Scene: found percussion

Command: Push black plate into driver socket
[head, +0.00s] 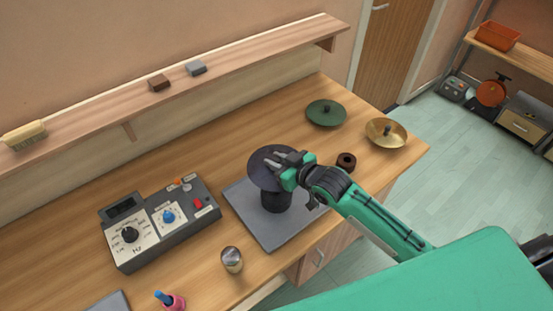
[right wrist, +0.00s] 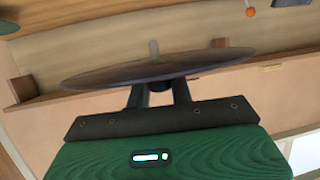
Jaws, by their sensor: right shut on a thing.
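The black plate (head: 265,172) is a dark round disc. My right gripper (head: 290,162) is shut on it above the driver. In the right wrist view the plate (right wrist: 105,76) shows nearly edge-on. The right fingers (right wrist: 159,88) close at the middle of its near face, and a short grey stub stands out on the far side. The driver (head: 276,201) is a black upright cylinder on a grey base plate (head: 252,225). The plate looks tilted and hides the driver's top, so I cannot tell whether the stub touches the socket. My left gripper is not in view.
A grey control box (head: 160,222) with knobs stands left of the base plate. A metal cup (head: 232,259) is in front. A green disc (head: 326,113), a brass dish (head: 386,133) and a dark brown ring (head: 346,161) lie to the right. A wall shelf (head: 225,70) runs behind.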

